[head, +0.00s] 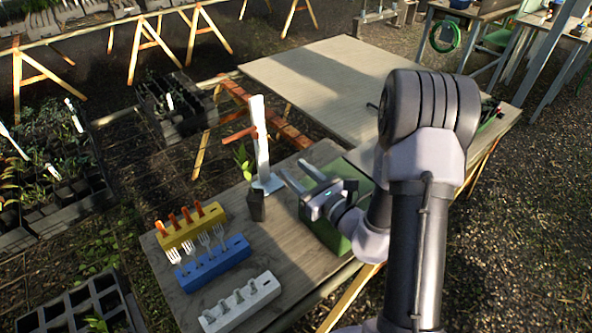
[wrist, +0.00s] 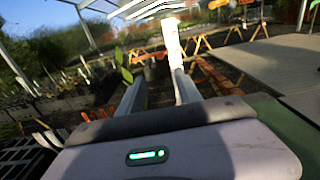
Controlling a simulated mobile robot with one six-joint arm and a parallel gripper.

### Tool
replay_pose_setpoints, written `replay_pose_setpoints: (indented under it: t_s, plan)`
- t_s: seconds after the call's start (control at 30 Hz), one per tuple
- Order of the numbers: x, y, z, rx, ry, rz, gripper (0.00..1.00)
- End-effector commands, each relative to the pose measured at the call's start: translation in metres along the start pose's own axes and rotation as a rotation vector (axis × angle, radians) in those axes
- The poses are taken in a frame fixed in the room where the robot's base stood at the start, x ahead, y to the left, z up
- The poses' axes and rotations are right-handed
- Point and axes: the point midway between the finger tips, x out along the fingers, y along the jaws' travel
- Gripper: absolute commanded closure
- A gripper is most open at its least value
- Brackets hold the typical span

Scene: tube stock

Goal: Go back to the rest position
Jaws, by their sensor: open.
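My gripper (head: 300,178) is held over the right part of the near wooden table (head: 285,268), above a green block or box (head: 332,232). Its two fingers are apart with nothing between them. In the wrist view my gripper (wrist: 158,92) also shows its fingers spread and empty, pointing towards the tall white post (wrist: 173,45). My arm covers part of the green box and the table's right side.
On the table stand a yellow rack (head: 190,229), a blue rack (head: 214,263), a white rack (head: 240,303), a dark pot (head: 256,206) and a white post (head: 260,140) with an orange arm. Plant trays (head: 45,165) are at left.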

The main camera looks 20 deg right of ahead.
Motion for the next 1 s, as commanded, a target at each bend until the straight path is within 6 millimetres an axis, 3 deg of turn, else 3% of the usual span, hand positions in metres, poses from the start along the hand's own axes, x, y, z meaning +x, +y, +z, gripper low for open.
replay_pose_setpoints:
  t_s: [0.17, 0.27, 0.37, 0.43, 0.5, 0.57, 0.63, 0.73, 0.83, 0.9, 1.0]
  plan:
    - [0.001, 0.001, 0.001, -0.002, -0.001, 0.005, 0.59]
    - [0.006, 0.027, 0.022, -0.039, -0.016, 0.105, 0.59]
    - [0.003, 0.102, 0.067, -0.158, -0.032, 0.384, 0.59]
    - [-0.02, 0.169, 0.095, -0.311, -0.021, 0.643, 0.59]
    - [-0.065, 0.229, 0.108, -0.536, 0.02, 0.913, 0.59]
    - [-0.114, 0.261, 0.105, -0.804, 0.083, 1.125, 0.59]
    - [-0.162, 0.264, 0.095, -1.148, 0.174, 1.286, 0.59]
    - [-0.199, 0.232, 0.092, -1.618, 0.296, 1.351, 0.59]
    - [-0.21, 0.198, 0.106, -1.961, 0.383, 1.299, 0.59]
    - [-0.212, 0.184, 0.117, -2.101, 0.418, 1.255, 0.59]
    - [-0.213, 0.175, 0.123, -2.178, 0.439, 1.226, 0.59]
